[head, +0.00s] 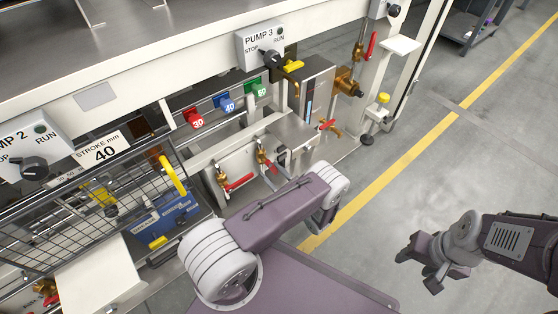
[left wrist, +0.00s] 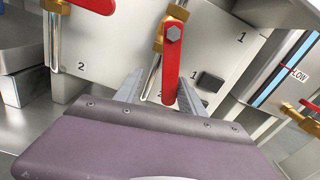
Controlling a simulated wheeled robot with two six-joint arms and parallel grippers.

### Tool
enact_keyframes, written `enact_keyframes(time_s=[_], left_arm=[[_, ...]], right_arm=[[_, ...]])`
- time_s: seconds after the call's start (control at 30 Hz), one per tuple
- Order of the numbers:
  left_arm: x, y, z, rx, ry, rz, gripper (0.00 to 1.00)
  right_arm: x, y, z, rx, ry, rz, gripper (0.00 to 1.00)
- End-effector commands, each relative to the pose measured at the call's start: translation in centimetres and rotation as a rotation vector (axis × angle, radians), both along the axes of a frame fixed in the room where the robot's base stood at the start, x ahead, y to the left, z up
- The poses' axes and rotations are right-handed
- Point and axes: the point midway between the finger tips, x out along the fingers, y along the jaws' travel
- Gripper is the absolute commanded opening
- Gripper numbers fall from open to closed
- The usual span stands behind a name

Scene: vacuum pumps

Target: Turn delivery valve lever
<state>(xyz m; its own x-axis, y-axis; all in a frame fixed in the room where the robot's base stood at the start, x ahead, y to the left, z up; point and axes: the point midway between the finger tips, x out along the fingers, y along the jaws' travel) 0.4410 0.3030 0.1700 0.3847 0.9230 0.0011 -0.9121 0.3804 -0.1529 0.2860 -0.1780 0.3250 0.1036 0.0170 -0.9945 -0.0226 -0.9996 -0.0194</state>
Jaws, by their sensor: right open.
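In the left wrist view a red lever (left wrist: 172,62) hangs down from a brass valve (left wrist: 161,32) on a grey metal panel. My left gripper (left wrist: 158,80) points at it with its fingers apart; the lever's lower end appears between them, and contact cannot be told. A second red lever (left wrist: 95,4) is at the upper left. In the head view two red levers (head: 239,182) (head: 270,163) sit on the panel below PUMP 3. My left gripper is mostly hidden behind its arm there. My right gripper (head: 428,268) is open and empty over the floor. No label names the delivery valve.
A level gauge marked LOW (left wrist: 290,70) stands right of the panel. The PUMP 3 switch box (head: 260,45) and coloured tags (head: 226,103) are above. A wire guard (head: 80,210) is at the left. The floor (head: 450,170) at the right is clear.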

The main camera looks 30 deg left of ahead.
Motion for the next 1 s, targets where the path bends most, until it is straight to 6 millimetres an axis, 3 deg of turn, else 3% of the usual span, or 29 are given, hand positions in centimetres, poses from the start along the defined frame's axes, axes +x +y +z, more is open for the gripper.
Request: enact_keyframes(time_s=[1.0], left_arm=[[-0.9, -1.8, -0.1, 0.001, 0.005, 0.003, 0.44]], right_arm=[[0.0, 0.0, 0.1, 0.0, 0.0, 0.0, 0.52]])
